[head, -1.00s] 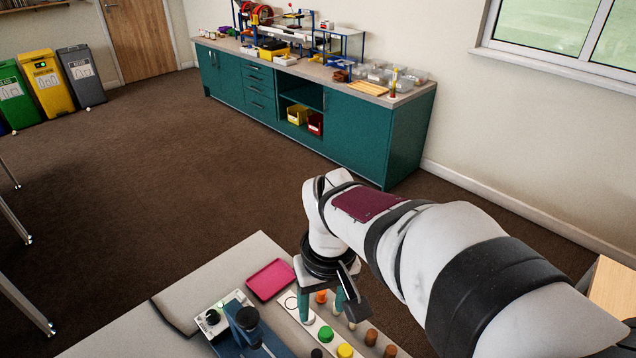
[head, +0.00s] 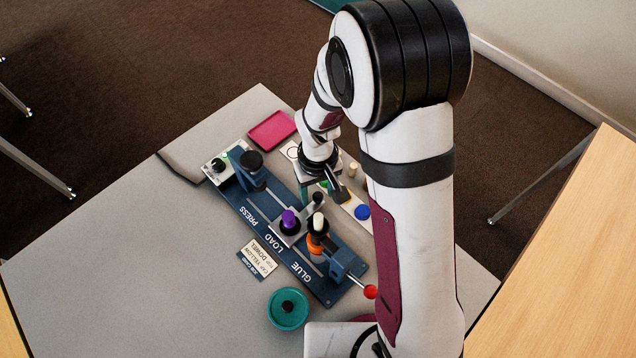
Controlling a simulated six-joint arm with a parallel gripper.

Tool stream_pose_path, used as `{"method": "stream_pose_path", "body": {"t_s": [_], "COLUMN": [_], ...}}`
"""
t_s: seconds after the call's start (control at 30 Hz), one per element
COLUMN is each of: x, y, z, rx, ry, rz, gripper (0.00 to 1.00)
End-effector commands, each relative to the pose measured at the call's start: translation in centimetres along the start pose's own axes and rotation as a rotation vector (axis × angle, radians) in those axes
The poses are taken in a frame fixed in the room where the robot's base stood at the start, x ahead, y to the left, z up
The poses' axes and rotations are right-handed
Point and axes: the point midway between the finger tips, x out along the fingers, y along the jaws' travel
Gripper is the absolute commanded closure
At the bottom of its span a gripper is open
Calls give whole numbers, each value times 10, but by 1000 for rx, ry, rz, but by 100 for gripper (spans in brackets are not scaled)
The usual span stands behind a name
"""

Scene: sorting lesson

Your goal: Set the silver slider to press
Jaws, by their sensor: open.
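The silver slider (head: 282,239) sits at the LOAD mark of the dark blue station (head: 237,204), between PRESS and GLUE. It bears a purple piece (head: 288,219). A silver arm with a black knob (head: 318,197) reaches from it toward the upper right. The press (head: 252,164), dark blue with a black top, stands at the upper left end of the rail. My gripper (head: 322,186) is open, pointing down just beyond the knob. Its fingertips are partly hidden, and I cannot tell whether they touch anything.
At the GLUE end are an orange part (head: 316,241) and a red-ball lever (head: 370,291). A pink tray (head: 272,130) lies behind. A teal round pot (head: 288,308) and a job card (head: 258,259) lie in front. My arm hides part of the peg board. The left table is clear.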

Motion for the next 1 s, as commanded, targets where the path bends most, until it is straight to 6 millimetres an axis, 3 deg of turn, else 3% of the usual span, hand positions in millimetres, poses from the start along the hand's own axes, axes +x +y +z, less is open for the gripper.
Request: {"method": "stream_pose_path", "body": {"t_s": [0.17, 0.5, 1.0], "x": [0, -1, -1], "y": [0, 0, 0], "z": [0, 0, 0], "rx": [0, 0, 0], "ry": [0, 0, 1], "rz": [0, 0, 0], "gripper": [42, 100, 100]}}
